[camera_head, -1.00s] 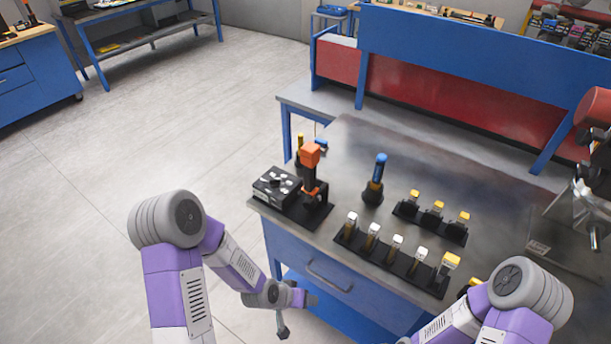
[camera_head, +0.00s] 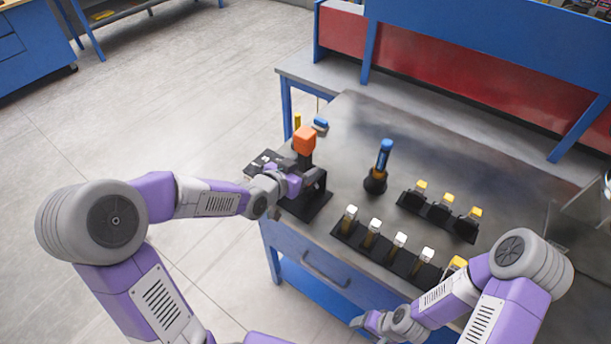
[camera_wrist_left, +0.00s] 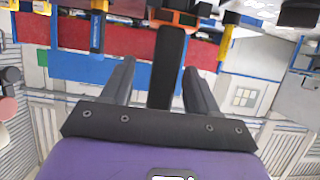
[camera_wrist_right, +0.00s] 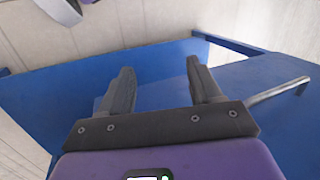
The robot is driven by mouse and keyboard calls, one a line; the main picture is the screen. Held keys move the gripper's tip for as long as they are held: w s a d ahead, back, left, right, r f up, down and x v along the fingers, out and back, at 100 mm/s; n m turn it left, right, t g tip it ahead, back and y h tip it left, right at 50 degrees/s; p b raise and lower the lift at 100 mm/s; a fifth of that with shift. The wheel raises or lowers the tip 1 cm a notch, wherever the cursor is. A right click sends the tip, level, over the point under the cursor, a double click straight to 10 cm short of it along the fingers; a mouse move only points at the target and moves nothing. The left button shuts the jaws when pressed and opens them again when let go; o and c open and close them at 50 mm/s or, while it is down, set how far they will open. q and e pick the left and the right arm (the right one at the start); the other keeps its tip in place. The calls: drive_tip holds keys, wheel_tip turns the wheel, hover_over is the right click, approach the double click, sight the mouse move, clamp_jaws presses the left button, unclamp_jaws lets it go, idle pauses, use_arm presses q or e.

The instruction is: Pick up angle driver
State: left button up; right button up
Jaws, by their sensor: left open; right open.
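The orange and black power tool, which I take to be the angle driver (camera_head: 305,141), stands upright on a black base at the table's left end. Its orange top is clear, but my left arm hides much of its lower part. My left gripper (camera_head: 304,182) is at the tool, below the orange top. In the left wrist view the open fingers (camera_wrist_left: 160,70) have the tool's black shaft (camera_wrist_left: 167,60) between them, with gaps on both sides. My right gripper (camera_head: 364,324) is open and empty, low by the table's front; its wrist view shows blue panels between the fingers (camera_wrist_right: 160,88).
A blue-topped tool (camera_head: 383,160) stands right of the angle driver. Two black racks (camera_head: 399,259) (camera_head: 437,216) hold white- and yellow-topped pieces further right. A drawer handle (camera_head: 325,270) juts from the table front. The back of the grey tabletop (camera_head: 440,150) is clear.

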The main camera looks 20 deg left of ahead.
sight(309, 163)
use_arm(q)
drive_tip(key=shift+x, duration=1.95)
drive_tip(key=shift+a+f, duration=0.15)
drive_tip(key=shift+a, duration=0.05)
drive_tip(key=shift+c, duration=0.4)
clamp_jaws()
drive_tip(key=shift+w, duration=0.1)
